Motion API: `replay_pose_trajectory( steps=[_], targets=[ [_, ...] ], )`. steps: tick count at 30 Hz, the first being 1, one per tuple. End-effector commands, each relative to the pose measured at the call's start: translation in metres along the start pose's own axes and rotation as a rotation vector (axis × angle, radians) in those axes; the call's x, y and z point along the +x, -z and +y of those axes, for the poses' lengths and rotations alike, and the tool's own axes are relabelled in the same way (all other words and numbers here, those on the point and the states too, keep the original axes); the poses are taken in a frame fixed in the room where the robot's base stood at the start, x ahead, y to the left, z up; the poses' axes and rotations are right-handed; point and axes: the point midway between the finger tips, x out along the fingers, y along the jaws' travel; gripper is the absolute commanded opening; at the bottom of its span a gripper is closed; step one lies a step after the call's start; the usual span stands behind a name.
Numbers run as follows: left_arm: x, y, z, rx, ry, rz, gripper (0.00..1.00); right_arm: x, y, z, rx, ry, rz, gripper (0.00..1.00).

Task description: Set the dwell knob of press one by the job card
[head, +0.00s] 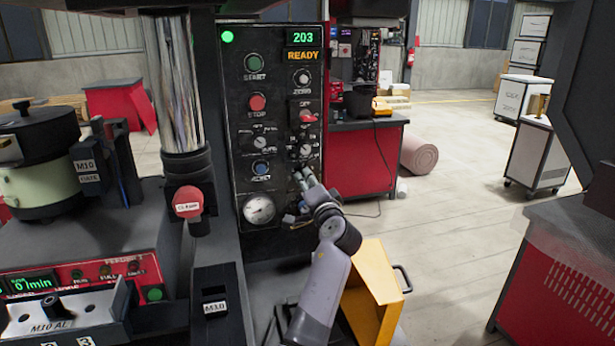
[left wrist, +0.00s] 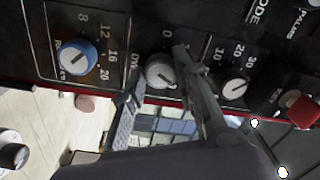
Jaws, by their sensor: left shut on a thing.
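The panel of the press (head: 280,90) stands upright in the middle of the head view, with a green 203 and an amber READY on its display. My left gripper (head: 303,180) reaches its lower right part. In the left wrist view my left gripper (left wrist: 158,95) has its fingers on both sides of a grey knob (left wrist: 160,72), shut on it. A partly hidden label beside this knob seems to begin with "DW", so it appears to be the dwell knob. Its pointer and most of its scale are hard to read. My right gripper is out of view. I cannot make out a job card.
In the left wrist view a blue knob (left wrist: 76,57) and another grey knob (left wrist: 235,88) flank the held knob closely, with a red lever (left wrist: 299,108) farther right. A yellow bin (head: 376,295) stands below the panel. Open floor lies to the right.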

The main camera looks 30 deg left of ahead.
Motion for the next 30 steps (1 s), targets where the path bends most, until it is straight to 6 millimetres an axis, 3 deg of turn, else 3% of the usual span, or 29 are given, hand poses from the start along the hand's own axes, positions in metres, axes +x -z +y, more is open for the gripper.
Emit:
replay_pose_trajectory(
  steps=[12, 30],
  targets=[
    [0.0, 0.001, -0.002, 0.249, 0.0, 0.01, 0.0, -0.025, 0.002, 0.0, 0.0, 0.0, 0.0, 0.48],
    [0.0, 0.001, 0.0, 0.308, 0.0, 0.012, 0.0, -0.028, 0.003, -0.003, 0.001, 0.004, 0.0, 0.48]
  ],
)
